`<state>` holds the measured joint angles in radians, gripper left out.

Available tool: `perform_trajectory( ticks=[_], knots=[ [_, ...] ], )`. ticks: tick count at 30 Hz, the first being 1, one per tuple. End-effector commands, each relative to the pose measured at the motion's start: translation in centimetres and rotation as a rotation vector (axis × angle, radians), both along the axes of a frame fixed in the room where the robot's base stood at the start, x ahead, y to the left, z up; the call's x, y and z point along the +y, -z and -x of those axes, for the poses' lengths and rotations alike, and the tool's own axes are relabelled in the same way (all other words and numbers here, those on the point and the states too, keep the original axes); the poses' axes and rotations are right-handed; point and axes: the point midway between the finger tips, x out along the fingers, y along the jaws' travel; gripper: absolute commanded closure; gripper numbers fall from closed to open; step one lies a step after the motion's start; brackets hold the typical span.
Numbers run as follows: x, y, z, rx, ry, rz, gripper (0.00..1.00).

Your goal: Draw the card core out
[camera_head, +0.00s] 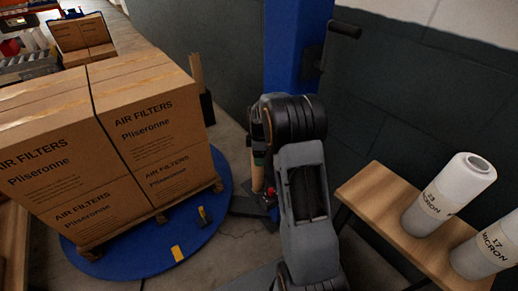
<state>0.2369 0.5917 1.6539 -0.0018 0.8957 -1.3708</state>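A narrow tan upright piece (257,172), which may be the card core, shows just left of my arm, beside the foot of the blue column. It is small and partly covered by my arm, so I cannot tell for sure what it is. My arm rises from the bottom middle to a black joint in front of the column. My gripper is not seen; I cannot tell whether it touches the tan piece.
Strapped boxes (135,125) stand on a pallet on a blue turntable (150,262) at left. A blue column (295,50) with a dark bracket stands behind my arm. White film rolls marked 23 (450,192) and 17 (487,247) stand on a wooden bench (385,200) at right.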

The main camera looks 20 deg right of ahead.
Motion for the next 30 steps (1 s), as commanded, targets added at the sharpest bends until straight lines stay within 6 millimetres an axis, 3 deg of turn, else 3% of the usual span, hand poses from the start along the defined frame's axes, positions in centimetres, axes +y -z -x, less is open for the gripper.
perform_trajectory(
  ticks=[14, 30],
  knots=[
    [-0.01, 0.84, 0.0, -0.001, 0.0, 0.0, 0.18],
    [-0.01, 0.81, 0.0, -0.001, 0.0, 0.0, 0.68]
  ],
)
